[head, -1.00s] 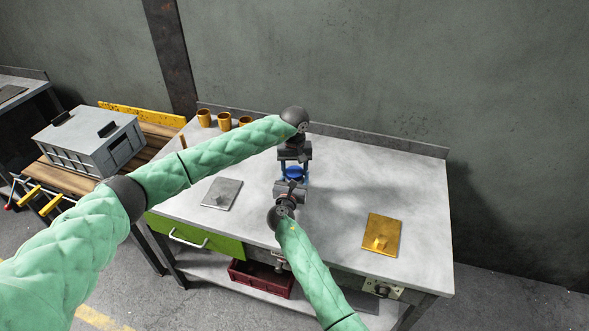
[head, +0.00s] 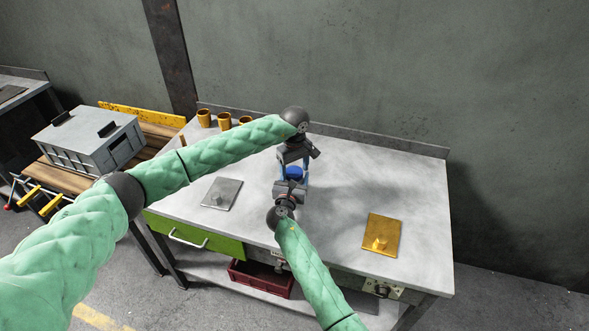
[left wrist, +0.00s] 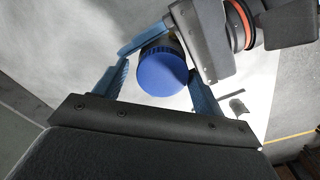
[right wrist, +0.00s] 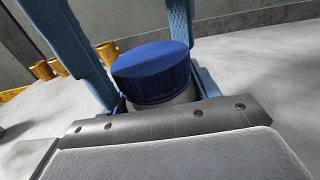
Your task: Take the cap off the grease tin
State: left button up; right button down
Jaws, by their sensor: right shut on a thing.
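The grease tin stands upright on the bench with its ribbed blue cap (head: 294,173) on top. A strip of its pale body (right wrist: 168,105) shows below the cap in the right wrist view. My right gripper (head: 291,184) is shut on the tin's body from the front, below the cap. My left gripper (head: 295,166) reaches down from above, open, with its blue fingers on either side of the cap. In the left wrist view the cap (left wrist: 162,80) lies between these fingers, with gaps showing. The tin's lower part is hidden.
A grey plate with a knob (head: 221,194) lies left of the tin, and a yellow plate with a knob (head: 381,236) lies at the right. Several orange cups (head: 204,118) stand at the back left.

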pick_arm(q)
jog(key=shift+r, duration=0.1)
notch_tip(320, 180, up, 4)
jog(key=shift+r, duration=0.1)
jog(key=shift+s, duration=0.1)
jog(key=shift+c, duration=0.5)
jog(key=shift+d+r, duration=0.15)
jog(key=shift+w+d+r+m, duration=0.1)
jog(key=shift+d+r+m, duration=0.1)
jog(key=shift+r, duration=0.35)
jog(key=shift+w+d+r+m, duration=0.1)
jog(key=shift+r+m, duration=0.1)
jog(key=shift+r, duration=0.35)
jog(key=shift+a+r+m, duration=0.15)
jog(key=shift+r+m, duration=0.35)
jog(key=shift+m, duration=0.5)
jog(key=shift+s+a+m, duration=0.1)
jog(key=shift+a+m, duration=0.1)
jog(key=shift+m, duration=1)
jog(key=shift+f+m, duration=0.2)
jog(key=shift+m, duration=0.1)
jog(key=shift+f, duration=3.75)
